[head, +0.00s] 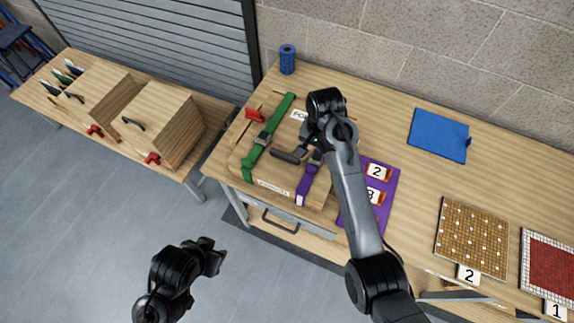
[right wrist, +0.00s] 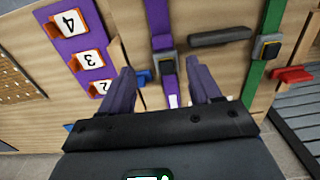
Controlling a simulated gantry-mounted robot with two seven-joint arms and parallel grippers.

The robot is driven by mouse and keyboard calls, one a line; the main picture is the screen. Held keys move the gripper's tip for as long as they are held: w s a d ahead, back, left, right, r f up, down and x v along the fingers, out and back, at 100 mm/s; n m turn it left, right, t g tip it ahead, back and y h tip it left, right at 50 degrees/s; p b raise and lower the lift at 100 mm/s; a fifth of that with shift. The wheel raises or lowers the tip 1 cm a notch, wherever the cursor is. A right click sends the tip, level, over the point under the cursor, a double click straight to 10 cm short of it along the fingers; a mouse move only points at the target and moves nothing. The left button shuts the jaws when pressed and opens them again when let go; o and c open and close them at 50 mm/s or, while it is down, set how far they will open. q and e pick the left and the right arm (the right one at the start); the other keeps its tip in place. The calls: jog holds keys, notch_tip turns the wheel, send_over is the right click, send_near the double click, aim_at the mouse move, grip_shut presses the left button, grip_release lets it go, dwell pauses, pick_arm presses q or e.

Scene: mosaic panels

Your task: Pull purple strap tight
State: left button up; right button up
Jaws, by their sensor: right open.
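The purple strap (head: 308,184) runs over the front of a wooden case (head: 282,172) on the bench. In the right wrist view the purple strap (right wrist: 157,22) passes through a grey buckle (right wrist: 167,65), with a blue tab (right wrist: 143,77) beside it. Its lower part has a white end. My right gripper (right wrist: 164,84) is open, one finger on each side of the strap below the buckle. Contact cannot be told. In the head view my right gripper (head: 313,150) partly covers the strap. My left gripper (head: 213,255) is over the floor at lower left, jaws unclear.
A purple board with numbered tags (head: 376,172) lies right of the case. A blue cloth (head: 439,135) and mosaic panels (head: 473,238) lie further right.

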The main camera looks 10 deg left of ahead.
aim_at(312, 167)
jog(key=shift+a+f, duration=0.2)
jog(key=shift+a, duration=0.1)
jog(key=shift+f, duration=0.35)
notch_tip(312, 167, down, 10)
jog(key=shift+r, duration=0.25)
jog(key=shift+c, duration=0.3)
jog(key=shift+d, duration=0.1)
grip_shut()
